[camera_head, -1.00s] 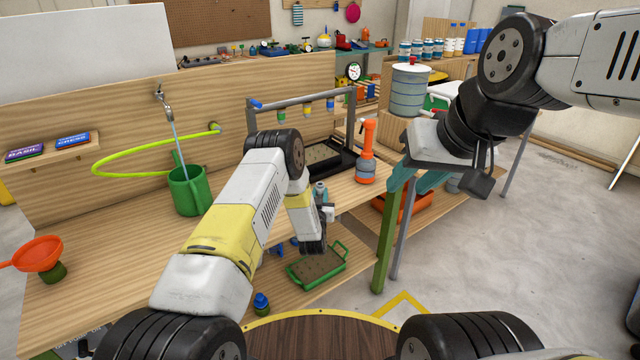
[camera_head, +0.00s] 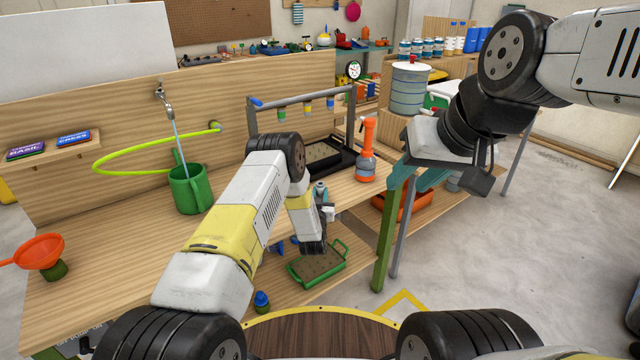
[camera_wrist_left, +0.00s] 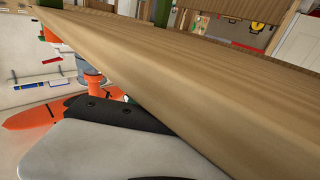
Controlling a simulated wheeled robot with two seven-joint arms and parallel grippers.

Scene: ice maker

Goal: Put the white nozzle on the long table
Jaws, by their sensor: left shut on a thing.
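The long table (camera_head: 110,258) runs along the wooden back wall, and its edge fills much of the left wrist view (camera_wrist_left: 200,85). My left gripper (camera_head: 322,222) is at the table's front edge near the right end, partly hidden by its own arm. It is shut on a small white piece, which looks like the white nozzle (camera_head: 328,213). Most of that piece is hidden. In the left wrist view, a pale grey part with a black strip lies close to the table edge. My right gripper (camera_head: 430,165) is raised at the right; its finger opening is unclear.
A black-based frame (camera_head: 300,105) stands behind my left arm. A green tray (camera_head: 317,266) sits lower down. The table's left middle is clear.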

